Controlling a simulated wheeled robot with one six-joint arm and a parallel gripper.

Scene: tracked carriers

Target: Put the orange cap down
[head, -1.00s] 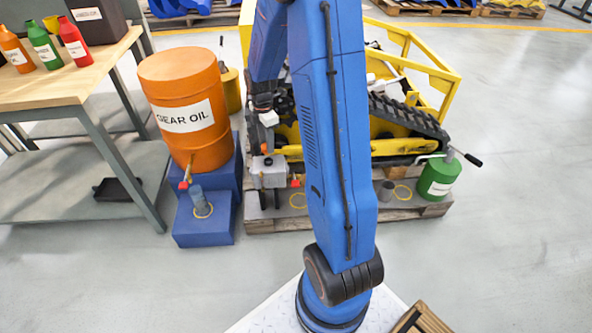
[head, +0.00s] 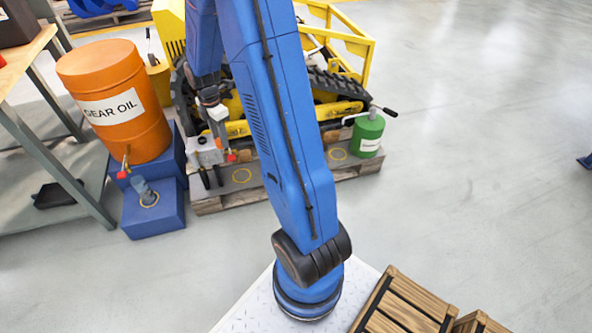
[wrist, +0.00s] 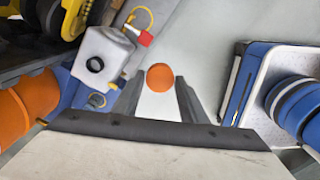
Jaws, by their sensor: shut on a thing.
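The orange cap (wrist: 160,77) is between the fingertips of my gripper (wrist: 160,90) in the wrist view. My gripper is shut on it and holds it over grey floor. The white tank (wrist: 103,54) is up and left of the cap in the wrist view, apart from it, and its round black opening shows. The tank also shows in the head view (head: 205,152), at the near left corner of the wooden pallet.
An orange gear oil drum (head: 115,101) and a blue step (head: 153,214) stand left of the pallet (head: 300,190). A green can (head: 368,135) stands on its right end. The yellow tracked carrier (head: 340,112) is behind.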

